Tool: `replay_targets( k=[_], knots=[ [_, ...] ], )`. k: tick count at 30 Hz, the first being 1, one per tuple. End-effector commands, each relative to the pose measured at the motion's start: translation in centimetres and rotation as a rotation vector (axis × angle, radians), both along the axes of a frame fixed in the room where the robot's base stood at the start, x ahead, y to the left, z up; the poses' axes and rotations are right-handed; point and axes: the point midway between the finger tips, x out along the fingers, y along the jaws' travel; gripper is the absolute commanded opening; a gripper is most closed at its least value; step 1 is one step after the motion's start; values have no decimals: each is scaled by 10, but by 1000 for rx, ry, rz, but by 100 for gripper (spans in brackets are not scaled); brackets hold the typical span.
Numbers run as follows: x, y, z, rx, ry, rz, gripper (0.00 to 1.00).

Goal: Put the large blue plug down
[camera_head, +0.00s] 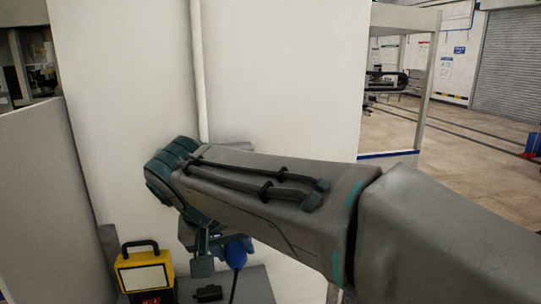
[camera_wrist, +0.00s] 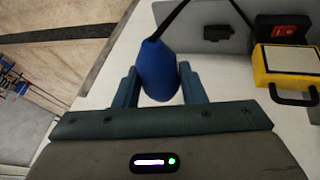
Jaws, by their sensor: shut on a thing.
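The large blue plug (camera_wrist: 160,72) is between the two fingers of my gripper (camera_wrist: 158,84) in the wrist view, with a black cable running up from its narrow end. In the head view the blue plug (camera_head: 236,254) shows below my gripper (camera_head: 218,258), partly hidden by it, and the cable hangs down from it. My gripper is shut on the plug. I cannot tell from these views whether the plug touches the surface beneath it.
White panels (camera_head: 290,70) rise behind. Open floor (camera_head: 465,165) lies to the right.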

Motion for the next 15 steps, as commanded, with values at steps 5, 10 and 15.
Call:
replay_targets(
  k=[5, 10, 15],
  knots=[
    [48, -16, -54, -9, 5, -41, 8],
    [101, -53, -129, -14, 4, -90, 8],
    [136, -105, -205, -16, 6, -134, 8]
  ],
)
